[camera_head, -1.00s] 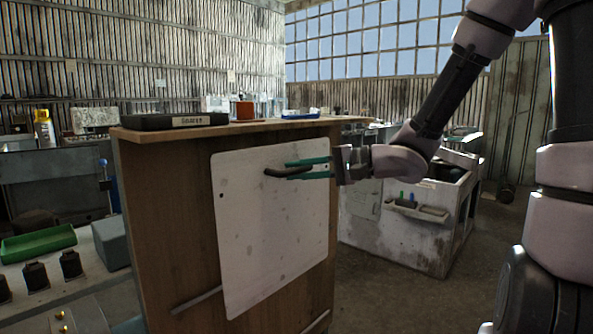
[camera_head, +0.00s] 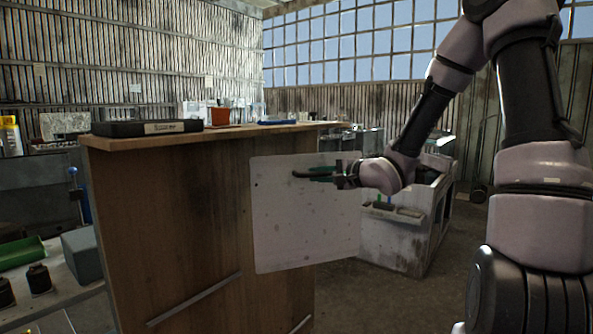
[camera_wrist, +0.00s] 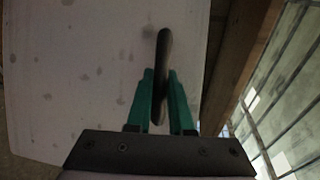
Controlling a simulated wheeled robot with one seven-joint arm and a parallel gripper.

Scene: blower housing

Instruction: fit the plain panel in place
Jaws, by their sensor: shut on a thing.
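The plain panel (camera_head: 300,225) is a flat, pale, spotted plate with a dark handle (camera_head: 301,174) near its upper part. My gripper (camera_head: 318,174) has green fingers shut on that handle and holds the panel upright in front of the right part of the wooden cabinet (camera_head: 180,220). In the wrist view the fingers (camera_wrist: 161,100) close on both sides of the dark handle (camera_wrist: 163,60), with the panel (camera_wrist: 60,80) filling the left and middle. The panel's lower edge hangs free, and its right part reaches past the cabinet's side.
A grey-white housing (camera_head: 400,240) with an open top and a small tray on its side stands behind at the right. A black case (camera_head: 148,128) lies on the cabinet top. A slanted rail (camera_head: 195,299) crosses the cabinet's front low down. A green tray (camera_head: 20,252) sits at the left.

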